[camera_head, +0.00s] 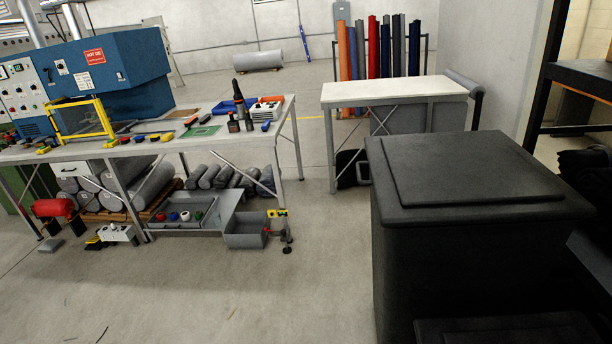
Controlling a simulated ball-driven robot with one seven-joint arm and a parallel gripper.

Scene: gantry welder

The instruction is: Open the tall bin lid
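The tall bin (470,265) is black and stands at the right of the view, close to the camera. Its lid (475,170) lies flat on top and looks shut. The lid has a raised panel in its middle. A grey handle-like loop (371,160) shows at the lid's left back edge; I cannot tell whether it belongs to the bin. My gripper is not in view.
A long workbench (175,143) with a blue machine (100,75) stands at the left. A white-topped table (395,91) is behind the bin. Dark shelving (580,75) is at the right. A low black object (510,330) lies before the bin. Floor (240,300) left of the bin is clear.

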